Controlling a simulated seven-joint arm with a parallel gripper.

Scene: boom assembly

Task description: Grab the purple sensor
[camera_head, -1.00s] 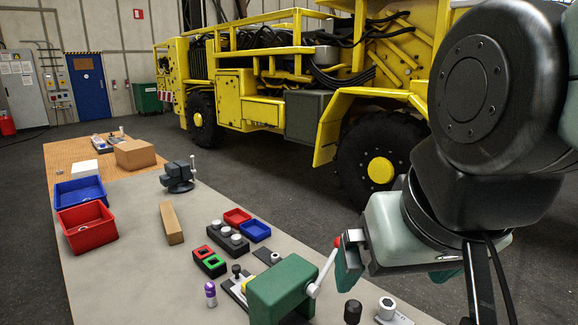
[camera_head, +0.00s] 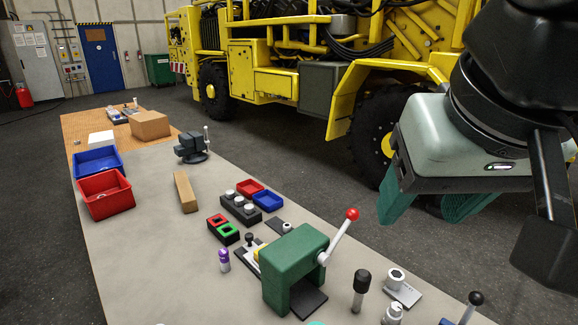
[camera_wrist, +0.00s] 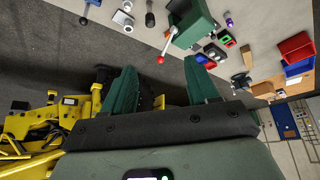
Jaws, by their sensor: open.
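The purple sensor (camera_head: 223,260) is a small upright cylinder with a purple top and a pale lower part. It stands on the grey table, left of the green lever press (camera_head: 296,262). In the wrist view the purple sensor (camera_wrist: 229,19) is small, near the top, beside the green press (camera_wrist: 193,24). My gripper (camera_head: 425,205) is open and empty, in the air to the right of the press and well away from the sensor. Its two green fingers also show in the wrist view (camera_wrist: 162,88), with nothing between them.
The press has a red-knobbed lever (camera_head: 352,214) sticking up toward my gripper. Red and green square holders (camera_head: 223,230), a dark block with round pegs (camera_head: 240,207) and a black-topped post (camera_head: 361,284) stand nearby. Table space left of the sensor is clear.

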